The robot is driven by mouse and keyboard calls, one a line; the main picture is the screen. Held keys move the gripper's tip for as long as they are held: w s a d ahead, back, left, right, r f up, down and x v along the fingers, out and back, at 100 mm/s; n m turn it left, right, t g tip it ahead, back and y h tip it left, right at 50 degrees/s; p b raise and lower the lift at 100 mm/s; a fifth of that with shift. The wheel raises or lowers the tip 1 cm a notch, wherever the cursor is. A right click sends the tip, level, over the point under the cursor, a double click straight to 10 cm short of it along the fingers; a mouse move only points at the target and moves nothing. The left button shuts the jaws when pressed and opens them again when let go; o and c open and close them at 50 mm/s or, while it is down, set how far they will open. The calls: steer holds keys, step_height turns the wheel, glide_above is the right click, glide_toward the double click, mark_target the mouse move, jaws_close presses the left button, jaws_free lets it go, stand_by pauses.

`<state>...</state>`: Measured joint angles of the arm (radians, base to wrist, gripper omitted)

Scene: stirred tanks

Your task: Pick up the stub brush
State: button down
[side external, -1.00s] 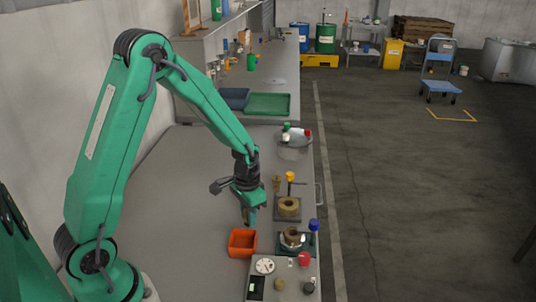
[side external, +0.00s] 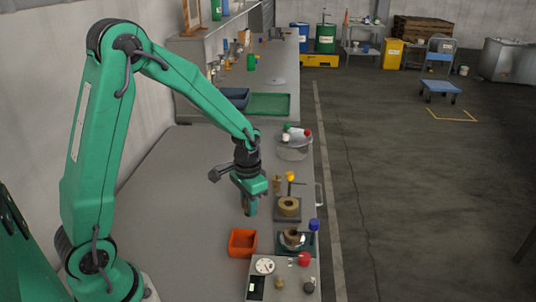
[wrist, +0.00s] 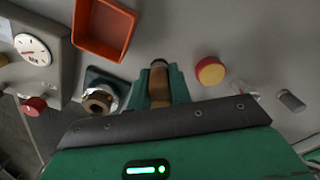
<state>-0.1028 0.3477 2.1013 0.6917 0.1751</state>
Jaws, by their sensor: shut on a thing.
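The stub brush (wrist: 159,88) shows in the wrist view as a short tan and brown piece with a dark band near its far end. My gripper (wrist: 159,92) is shut on it, with a green finger on each side. The side view shows my gripper (side external: 250,207) pointing down over the bench, behind the orange bin. The brush is mostly hidden by the fingers there.
The orange bin (side external: 242,242) stands just in front of the gripper. The bench on the left is clear.

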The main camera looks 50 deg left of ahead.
steer(key=s+d+r, duration=0.4)
steer(key=d+r, duration=0.2)
steer(key=d, duration=0.3)
steer(key=shift+d, duration=0.25)
steer(key=w+a+f, duration=0.1)
steer(key=w+a, duration=0.3)
steer(key=a, duration=0.4)
steer(key=w+a, duration=0.5)
steer(key=a, duration=0.4)
steer(key=shift+w+f, duration=0.15)
steer(key=shift+f, duration=0.2)
steer(key=shift+f, duration=0.25)
steer(key=shift+f, duration=2.75)
steer(key=shift+f, duration=0.65)
steer(key=shift+r, duration=0.1)
step_height(320, 180, up, 7)
stand_by(1.4)
